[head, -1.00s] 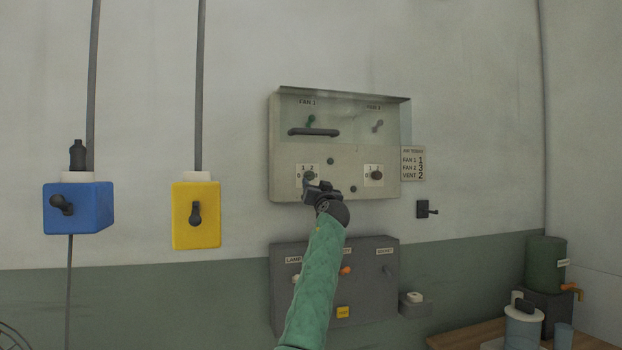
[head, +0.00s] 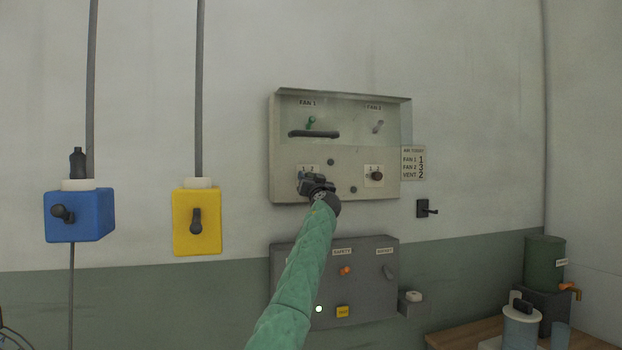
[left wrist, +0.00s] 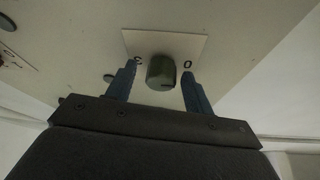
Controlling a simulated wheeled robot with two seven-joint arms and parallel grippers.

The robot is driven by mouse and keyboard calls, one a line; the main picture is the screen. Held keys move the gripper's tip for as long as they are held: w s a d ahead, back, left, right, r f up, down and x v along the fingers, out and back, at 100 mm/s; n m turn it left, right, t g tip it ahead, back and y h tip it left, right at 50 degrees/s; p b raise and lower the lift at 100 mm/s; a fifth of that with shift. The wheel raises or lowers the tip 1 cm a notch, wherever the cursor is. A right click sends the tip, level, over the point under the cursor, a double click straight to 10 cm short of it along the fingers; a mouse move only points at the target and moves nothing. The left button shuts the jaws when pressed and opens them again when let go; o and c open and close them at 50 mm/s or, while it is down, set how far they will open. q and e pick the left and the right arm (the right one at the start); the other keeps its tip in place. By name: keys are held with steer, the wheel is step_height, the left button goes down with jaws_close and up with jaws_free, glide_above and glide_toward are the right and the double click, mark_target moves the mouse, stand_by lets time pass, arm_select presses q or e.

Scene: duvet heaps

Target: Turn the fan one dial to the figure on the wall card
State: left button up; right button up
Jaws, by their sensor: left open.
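The fan one dial (left wrist: 161,72) is a round dark knob on a white numbered plate (left wrist: 165,44) in the left wrist view. In the head view my gripper hides the dial and most of its plate (head: 306,169), under the FAN 1 label. My left gripper (left wrist: 158,84) is open, with one blue finger on each side of the dial; I cannot tell whether they touch it. It also shows in the head view (head: 313,181). The wall card (head: 413,163) reads FAN 1 1, FAN 2 3, VENT 2. My right gripper is not in view.
The pale panel (head: 285,150) also bears a dark bar handle (head: 314,134), a green lever (head: 311,122) and the fan two dial (head: 376,175). A grey box (head: 375,300) hangs below. Blue (head: 85,215) and yellow (head: 197,235) switch boxes are at left.

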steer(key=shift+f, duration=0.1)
arm_select(q)
steer(key=c, duration=1)
steer(key=shift+o, duration=0.2)
